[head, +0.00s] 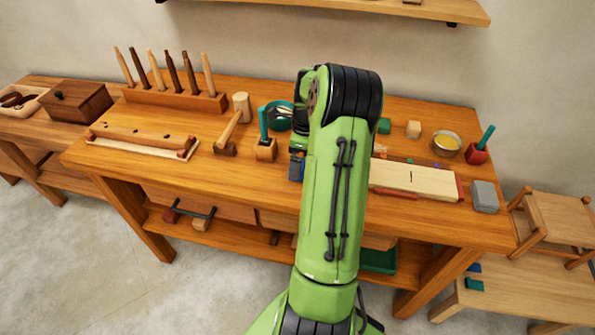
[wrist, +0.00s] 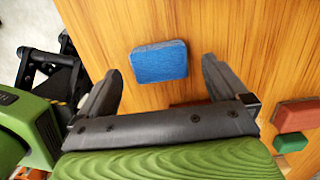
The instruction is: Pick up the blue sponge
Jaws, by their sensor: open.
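The blue sponge (wrist: 159,62) lies flat on a wooden surface in the wrist view. It is a small block with rounded corners. My gripper (wrist: 161,68) is open, with one finger on each side of the sponge as seen from the wrist. Nothing is held between the fingers, and I cannot tell how far they are above the wood. In the head view my arm covers the middle of the workbench (head: 215,165), and I cannot make out the sponge for certain there.
In the wrist view, a red block (wrist: 297,112) and a green block (wrist: 290,143) lie at right. In the head view, a mallet (head: 232,126) and a wooden tool rack (head: 176,99) stand left of my arm. A pale board (head: 415,180), a bowl (head: 446,144) and a grey block (head: 485,197) are at right.

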